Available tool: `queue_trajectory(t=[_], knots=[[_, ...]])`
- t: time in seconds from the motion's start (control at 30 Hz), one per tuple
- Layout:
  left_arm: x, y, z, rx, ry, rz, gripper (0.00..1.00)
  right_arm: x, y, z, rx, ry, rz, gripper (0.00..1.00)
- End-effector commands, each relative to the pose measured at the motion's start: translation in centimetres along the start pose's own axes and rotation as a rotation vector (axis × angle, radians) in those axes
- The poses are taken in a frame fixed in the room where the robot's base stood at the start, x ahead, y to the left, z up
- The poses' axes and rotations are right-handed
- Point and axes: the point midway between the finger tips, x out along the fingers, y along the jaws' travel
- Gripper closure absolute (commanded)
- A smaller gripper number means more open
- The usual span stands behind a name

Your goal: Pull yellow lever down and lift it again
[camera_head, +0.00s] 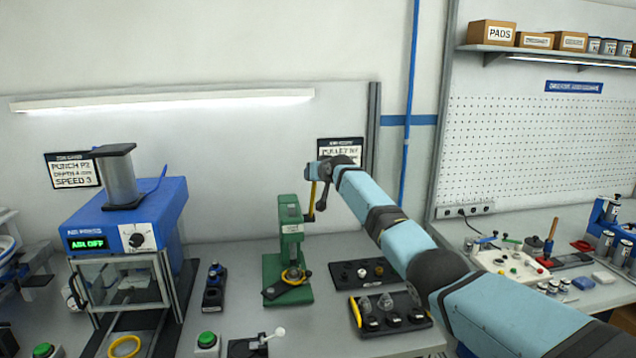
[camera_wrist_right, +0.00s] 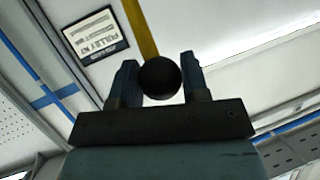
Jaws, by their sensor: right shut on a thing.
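A green arbor press (camera_head: 289,235) stands on the bench in the head view. Its yellow lever (camera_head: 312,200) is at the press's right side and stands nearly upright, with its top end at my right gripper (camera_head: 313,171). In the right wrist view, the yellow lever (camera_wrist_right: 141,30) ends in a round black knob (camera_wrist_right: 160,77). The knob sits between the two fingers of my right gripper (camera_wrist_right: 161,80), which is shut on it. My left gripper is not in view.
A blue punch machine (camera_head: 130,220) with a glass-fronted box stands left of the press. Black trays (camera_head: 390,325) with small parts lie to its right, below my right arm. A small black stand (camera_head: 213,290) and a green button (camera_head: 207,338) are close on the left.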

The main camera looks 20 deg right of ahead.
Motion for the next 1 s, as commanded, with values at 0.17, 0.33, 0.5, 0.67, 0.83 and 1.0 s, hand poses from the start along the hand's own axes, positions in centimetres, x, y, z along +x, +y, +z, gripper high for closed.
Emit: queue_trajectory(t=[0.17, 0.33, 0.5, 0.67, 0.83, 1.0], knots=[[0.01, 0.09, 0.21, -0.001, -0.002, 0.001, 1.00, 0.24, -0.02, -0.64, 0.004, -0.006, 0.001, 1.00], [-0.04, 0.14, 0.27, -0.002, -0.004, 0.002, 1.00, 0.27, -0.03, -0.81, 0.004, -0.007, 0.000, 1.00], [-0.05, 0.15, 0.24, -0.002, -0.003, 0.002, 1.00, 0.22, -0.04, -0.96, 0.003, -0.004, 0.000, 1.00], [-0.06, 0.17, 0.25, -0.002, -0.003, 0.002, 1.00, 0.18, -0.04, -1.06, 0.003, -0.003, 0.000, 0.42], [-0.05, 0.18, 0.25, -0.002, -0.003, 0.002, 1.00, 0.29, -0.02, -0.72, 0.003, -0.008, 0.001, 0.33], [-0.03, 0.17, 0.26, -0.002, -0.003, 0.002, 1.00, 0.29, -0.01, -0.55, 0.003, -0.011, 0.001, 0.33]])
